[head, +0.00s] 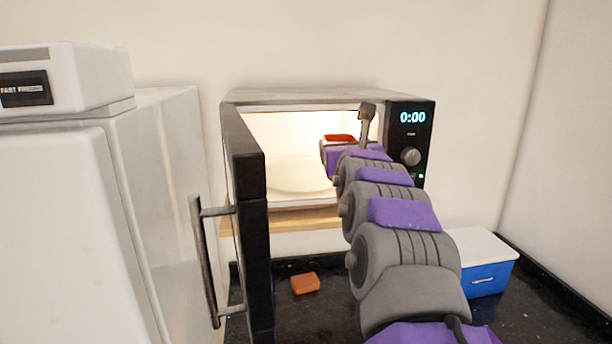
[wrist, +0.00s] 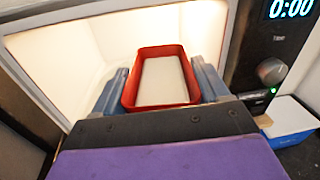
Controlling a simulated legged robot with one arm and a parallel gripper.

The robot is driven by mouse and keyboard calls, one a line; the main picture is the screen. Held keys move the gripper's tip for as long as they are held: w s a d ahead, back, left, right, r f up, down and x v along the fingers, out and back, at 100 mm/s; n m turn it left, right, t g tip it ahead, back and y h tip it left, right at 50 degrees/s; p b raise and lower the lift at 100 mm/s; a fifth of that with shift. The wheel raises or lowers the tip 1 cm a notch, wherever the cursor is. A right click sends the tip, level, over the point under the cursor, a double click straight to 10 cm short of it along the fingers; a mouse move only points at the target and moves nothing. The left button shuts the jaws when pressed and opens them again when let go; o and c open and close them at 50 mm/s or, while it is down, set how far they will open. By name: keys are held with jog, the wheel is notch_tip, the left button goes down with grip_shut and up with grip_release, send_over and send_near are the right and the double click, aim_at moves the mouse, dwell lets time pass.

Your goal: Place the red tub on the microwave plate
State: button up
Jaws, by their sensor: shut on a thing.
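The red tub (wrist: 161,52) is a rectangular open tub with a pale inner floor. In the wrist view it sits between the two blue-grey fingers of my gripper (wrist: 160,88), which is shut on it. In the head view the tub (head: 339,137) shows as a red rim at the microwave's opening, mostly hidden behind my arm. The microwave (head: 300,97) stands open with its inside lit. The pale round microwave plate (head: 292,176) lies on its floor, left of and below the tub. I cannot tell how far the tub is above the plate.
The black microwave door (head: 250,200) with its handle (head: 206,262) swings open to the left. A white fridge (head: 70,200) stands further left. An orange block (head: 305,283) lies on the dark counter below. A blue box with a white lid (head: 487,277) stands at the right.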

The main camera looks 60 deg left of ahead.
jog(key=shift+n+g+y, duration=0.4)
jog(key=shift+n+g, duration=0.2)
jog(key=shift+g, duration=0.3)
jog(key=a+f+p, duration=0.1)
jog(key=a+p, duration=0.2)
jog(key=p, duration=0.1)
jog(key=w+a+f+p, duration=0.1)
jog(key=a+p, duration=0.3)
jog(key=a+f+p, duration=0.1)
jog(key=a+p, duration=0.3)
jog(key=p, duration=0.1)
jog(key=shift+w+a+f, duration=0.25)
jog(key=shift+w+f, duration=0.05)
jog(key=shift+f, duration=0.1)
jog(key=shift+w+a+f, duration=0.2)
jog(key=shift+a+f, duration=0.05)
jog(key=shift+a, duration=0.1)
jog(key=shift+w+a+r+p, duration=0.1)
jog(key=shift+w+a+p, duration=0.2)
jog(key=shift+a+p, duration=0.35)
jog(key=shift+w+a+f+p, duration=0.3)
jog(key=shift+w+a+p, duration=0.1)
jog(key=shift+a, duration=0.3)
jog(key=shift+w+a+r+p, duration=0.15)
jog(key=shift+w+a+p, duration=0.15)
jog(key=shift+a+p, duration=0.25)
jog(key=shift+w+a+f, duration=0.2)
jog(key=shift+w+a, duration=0.1)
jog(key=shift+a, duration=0.15)
